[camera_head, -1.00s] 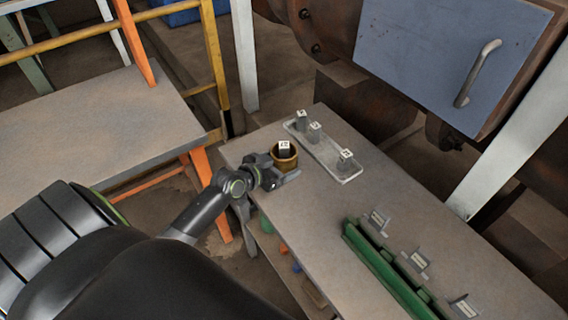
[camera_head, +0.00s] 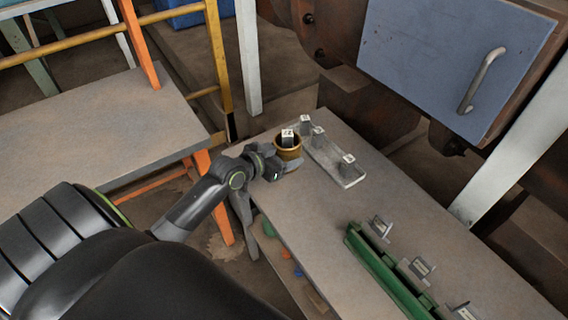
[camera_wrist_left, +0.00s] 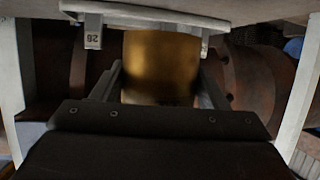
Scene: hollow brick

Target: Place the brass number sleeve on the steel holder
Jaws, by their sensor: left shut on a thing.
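The brass number sleeve (camera_head: 290,153) is a short, gold-brown ring at the far left edge of the grey table in the head view. A dark upright piece with a white number tag (camera_head: 287,133) rises from its opening. My left gripper (camera_head: 284,165) is shut on the sleeve; the left wrist view shows the sleeve (camera_wrist_left: 160,65) between both fingers. The pale steel holder (camera_head: 345,177), a long tray with several tagged dark uprights, lies just right of the sleeve. My right gripper is out of view.
A green rail (camera_head: 385,270) runs along the near part of the table, with several tagged grey stands (camera_head: 422,267) beside it. A rusty machine with a blue-grey door (camera_head: 440,60) stands behind. Table space right of the holder is clear.

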